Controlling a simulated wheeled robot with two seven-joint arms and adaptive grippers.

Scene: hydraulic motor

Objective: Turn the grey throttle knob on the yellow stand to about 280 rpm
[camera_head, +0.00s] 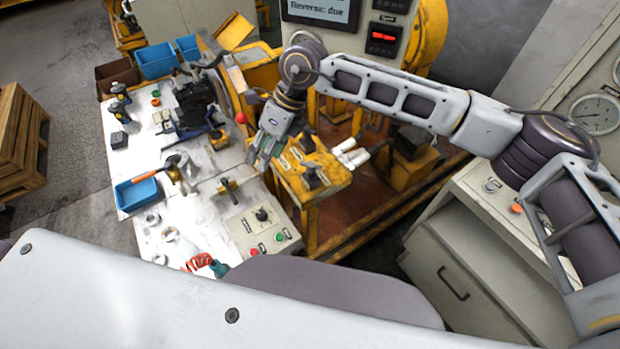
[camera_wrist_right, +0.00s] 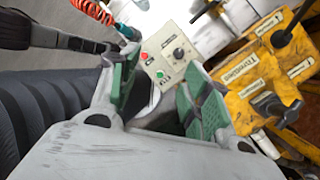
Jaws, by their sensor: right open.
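The yellow stand (camera_head: 330,180) is right of the white workbench, with pale labels and dark grey handles on its top. One handle (camera_head: 312,176) is near its front; a grey knob with a crossbar (camera_wrist_right: 275,106) shows in the right wrist view. I cannot tell for sure which is the throttle knob. My right gripper (camera_head: 264,149) is above the bench edge at the stand's left side. Its green-padded fingers (camera_wrist_right: 160,92) are apart and empty, with the knob beyond the right finger. My left gripper is in neither view.
A control box (camera_head: 255,232) with a black dial and red and green buttons sits at the bench corner. Blue bins (camera_head: 138,194) and tools lie on the bench. A screen (camera_head: 322,10) and red display (camera_head: 382,36) stand behind; the display's digits are unreadable.

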